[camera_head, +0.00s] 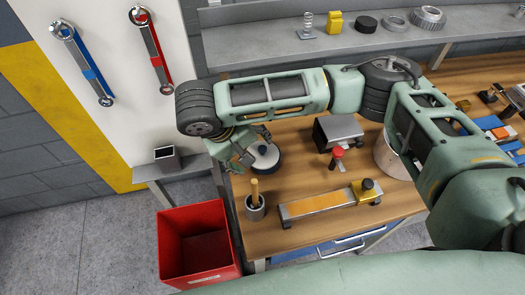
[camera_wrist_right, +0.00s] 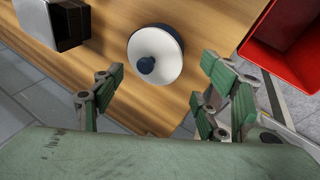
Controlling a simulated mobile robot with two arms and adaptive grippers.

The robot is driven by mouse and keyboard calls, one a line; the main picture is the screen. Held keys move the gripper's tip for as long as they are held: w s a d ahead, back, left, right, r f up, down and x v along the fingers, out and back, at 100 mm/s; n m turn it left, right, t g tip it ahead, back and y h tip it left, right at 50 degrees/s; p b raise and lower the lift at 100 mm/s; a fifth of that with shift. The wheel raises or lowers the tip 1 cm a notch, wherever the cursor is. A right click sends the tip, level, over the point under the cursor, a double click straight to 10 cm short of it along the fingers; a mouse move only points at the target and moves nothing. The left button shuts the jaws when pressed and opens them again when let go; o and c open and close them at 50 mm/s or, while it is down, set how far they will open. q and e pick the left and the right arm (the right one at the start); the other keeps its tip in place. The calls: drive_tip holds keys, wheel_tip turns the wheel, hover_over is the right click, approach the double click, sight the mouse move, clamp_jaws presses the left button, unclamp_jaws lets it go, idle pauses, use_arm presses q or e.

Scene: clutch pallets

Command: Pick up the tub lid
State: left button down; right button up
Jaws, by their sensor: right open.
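The tub lid (camera_head: 266,157) is a round white disc with a dark knob and a dark rim. It lies at the left end of the wooden workbench (camera_head: 295,135). In the right wrist view the lid (camera_wrist_right: 165,45) is in full sight, its dark knob facing me. My right gripper (camera_head: 244,146) reaches in from the right, just above and beside the lid in the head view. In the wrist view my right gripper (camera_wrist_right: 162,72) is open, its green fingers apart on either side below the lid, holding nothing. My left gripper is not in view.
A red bin (camera_head: 195,245) stands on the floor at the bench's left end. On the bench are a dark metal box (camera_head: 338,132), a small cup with a wooden handle (camera_head: 255,208), a yellow-topped fixture (camera_head: 325,203) and a light cylinder (camera_head: 388,158) partly behind my arm.

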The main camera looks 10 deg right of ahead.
sight(259, 154)
drive_tip(key=x, duration=0.3)
drive_tip(key=shift+w+d+f+p, duration=0.2)
drive_tip(key=shift+d+f+p, duration=0.05)
drive_tip(key=shift+p, duration=0.1)
drive_tip(key=c, duration=1)
drive_tip(key=shift+r, duration=0.15)
